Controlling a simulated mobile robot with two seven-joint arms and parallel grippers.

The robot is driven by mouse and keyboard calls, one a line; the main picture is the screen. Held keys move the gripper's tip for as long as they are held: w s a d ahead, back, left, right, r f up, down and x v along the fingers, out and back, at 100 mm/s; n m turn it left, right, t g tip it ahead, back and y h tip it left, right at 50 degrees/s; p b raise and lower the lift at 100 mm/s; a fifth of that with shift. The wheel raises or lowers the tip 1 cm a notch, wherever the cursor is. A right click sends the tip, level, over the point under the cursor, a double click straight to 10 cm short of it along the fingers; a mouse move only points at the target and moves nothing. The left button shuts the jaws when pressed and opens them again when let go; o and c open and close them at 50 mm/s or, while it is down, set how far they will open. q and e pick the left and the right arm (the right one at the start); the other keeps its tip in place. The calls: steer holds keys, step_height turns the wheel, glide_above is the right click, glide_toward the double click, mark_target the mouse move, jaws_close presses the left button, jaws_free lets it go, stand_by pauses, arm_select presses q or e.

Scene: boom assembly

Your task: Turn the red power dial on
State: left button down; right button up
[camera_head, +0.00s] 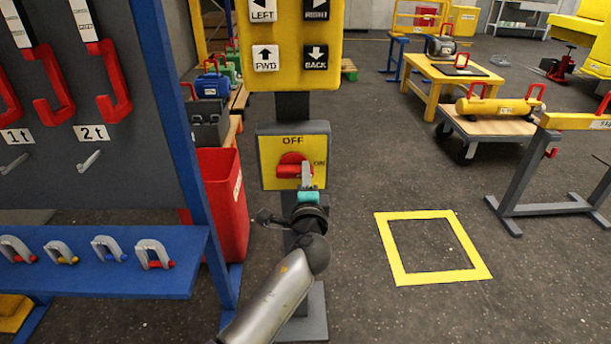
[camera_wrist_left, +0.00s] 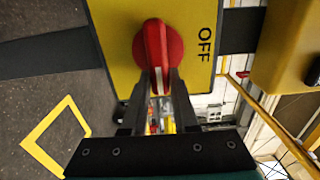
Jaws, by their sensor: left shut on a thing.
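The red power dial (camera_head: 291,171) sits on a yellow panel (camera_head: 268,183) with OFF at its top and a small, partly hidden label at its right. In the left wrist view, the dial (camera_wrist_left: 152,45) has its grip bar lengthwise between the fingers. A white mark at the bar's near end lies toward the panel's right side, not toward OFF. My left gripper (camera_head: 306,178) comes from below right, and its fingers (camera_wrist_left: 158,80) are shut on the end of the dial's bar. My right gripper is in neither view.
A yellow button box (camera_head: 291,80) with arrow buttons hangs directly above the panel on the same post. A blue shelf with shackles (camera_head: 95,280) and a red bin (camera_head: 222,200) stand left. The floor at right holds a yellow square outline (camera_head: 397,262).

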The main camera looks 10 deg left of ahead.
arm_select(q)
steer(key=c, duration=0.7)
jaws_free()
steer(key=shift+s, duration=0.1)
steer(key=p+v, duration=0.2)
steer(key=v, duration=1.3)
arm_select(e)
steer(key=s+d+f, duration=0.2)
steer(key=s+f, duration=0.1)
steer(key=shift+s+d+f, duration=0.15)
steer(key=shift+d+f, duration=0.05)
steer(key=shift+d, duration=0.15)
